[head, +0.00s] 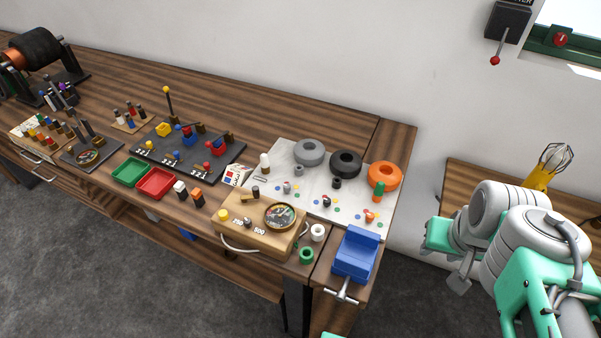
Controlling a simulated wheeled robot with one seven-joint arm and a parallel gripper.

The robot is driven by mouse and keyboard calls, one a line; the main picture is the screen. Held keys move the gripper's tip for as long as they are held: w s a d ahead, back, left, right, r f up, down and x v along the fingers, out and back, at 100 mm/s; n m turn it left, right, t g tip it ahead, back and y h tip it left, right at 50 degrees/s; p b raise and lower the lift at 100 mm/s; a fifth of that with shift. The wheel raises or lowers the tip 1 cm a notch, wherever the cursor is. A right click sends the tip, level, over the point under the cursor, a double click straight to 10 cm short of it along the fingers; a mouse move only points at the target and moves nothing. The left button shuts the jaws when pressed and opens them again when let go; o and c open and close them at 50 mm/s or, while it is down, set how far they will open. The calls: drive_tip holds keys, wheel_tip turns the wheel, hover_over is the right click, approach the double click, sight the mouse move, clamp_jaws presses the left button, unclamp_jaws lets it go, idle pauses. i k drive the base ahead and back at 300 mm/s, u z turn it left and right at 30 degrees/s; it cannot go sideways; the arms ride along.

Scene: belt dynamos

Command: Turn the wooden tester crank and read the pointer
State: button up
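The wooden tester (256,235) is a light wood box near the right end of the long bench, in the head view. A round dial (280,215) with a coloured scale sits on its top; the pointer's reading is too small to tell. A small dark handle with a wooden part (254,193), perhaps the crank, stands at its back edge. A yellow knob (222,215) is at its left end. My arm is at the right, clear of the tester, and no gripper fingers can be made out.
A blue vise (356,253) stands at the bench's right corner. White and green rings lie between it and the tester. Coils (345,163) on a pale sheet (300,205) are behind. Red (155,183) and green trays lie left. A yellow caged lamp (548,168) stands on another table.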

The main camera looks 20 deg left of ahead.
sight(255, 190)
drive_tip(key=k, duration=0.55)
drive_tip(key=u, duration=0.9)
drive_tip(key=i, duration=0.5)
